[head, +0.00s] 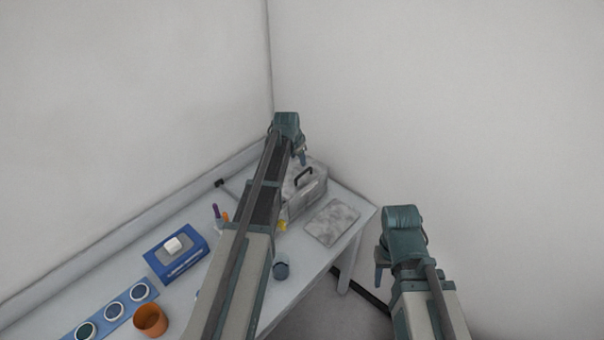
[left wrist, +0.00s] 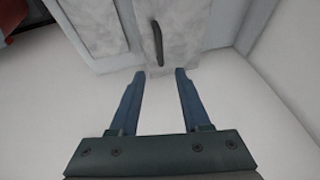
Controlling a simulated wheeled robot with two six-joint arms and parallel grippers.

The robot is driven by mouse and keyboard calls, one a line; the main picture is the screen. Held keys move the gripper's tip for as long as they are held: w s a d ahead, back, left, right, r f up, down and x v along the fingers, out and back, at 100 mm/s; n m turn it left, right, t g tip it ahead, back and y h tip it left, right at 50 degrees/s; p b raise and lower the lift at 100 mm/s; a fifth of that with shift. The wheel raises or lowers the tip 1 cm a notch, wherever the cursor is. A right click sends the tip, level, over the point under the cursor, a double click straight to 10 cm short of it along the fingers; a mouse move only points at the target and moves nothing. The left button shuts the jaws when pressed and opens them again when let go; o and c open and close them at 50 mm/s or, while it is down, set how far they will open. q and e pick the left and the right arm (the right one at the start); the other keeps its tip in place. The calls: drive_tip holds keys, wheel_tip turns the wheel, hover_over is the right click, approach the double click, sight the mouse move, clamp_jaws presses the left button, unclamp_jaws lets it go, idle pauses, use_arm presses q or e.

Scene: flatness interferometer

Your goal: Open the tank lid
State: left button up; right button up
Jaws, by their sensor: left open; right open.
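The tank (head: 306,197) is a grey mottled box at the far end of the table, near the wall corner. A dark bar handle (head: 304,177) stands on its lid, which looks closed. My left arm hides part of the tank. In the left wrist view the lid (left wrist: 188,28) and its dark handle (left wrist: 157,42) show just beyond the fingertips. My left gripper (left wrist: 160,73) is open and empty, its fingers apart from the handle. My right gripper (head: 381,273) is off the table's right side, away from the tank.
A flat grey mottled plate (head: 332,222) lies right of the tank. A blue box (head: 176,254) with a white piece on top, an orange cup (head: 150,320), a dark cup (head: 281,269) and a blue strip with round pieces (head: 115,311) stand nearer. Walls close off the back.

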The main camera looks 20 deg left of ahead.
sight(303, 173)
use_arm(q)
drive_tip(key=b+x, duration=1)
drive_tip(key=x, duration=0.2)
drive_tip(key=shift+c, duration=0.3)
clamp_jaws()
idle(0.9)
